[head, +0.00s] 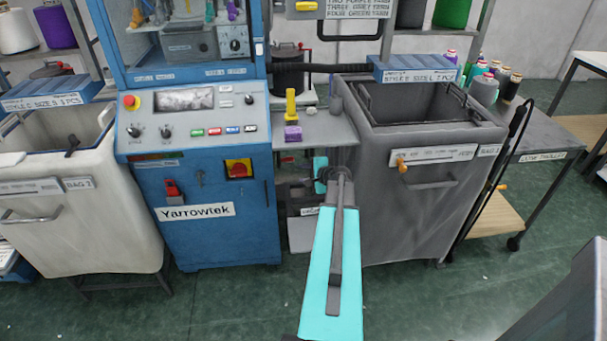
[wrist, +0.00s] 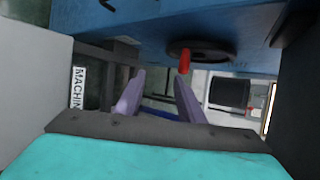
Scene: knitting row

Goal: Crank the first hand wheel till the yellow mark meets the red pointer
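In the wrist view a dark round disc (wrist: 202,50), which looks like the hand wheel, sits against a blue panel. A red peg-like handle (wrist: 185,62) sticks out from it toward me. My gripper (wrist: 161,75) has two purple fingers spread apart with nothing between them. The red handle is just beyond the right fingertip; I cannot tell whether they touch. I see no yellow mark or red pointer on the wheel. In the head view my turquoise arm reaches into the gap right of the blue Yarrowtek machine (head: 215,240), and the wheel cannot be made out there.
A grey bin (head: 430,215) stands close right of my arm, and a white bin (head: 80,225) is at far left. A table (head: 535,135) is at right. Green floor lies in front.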

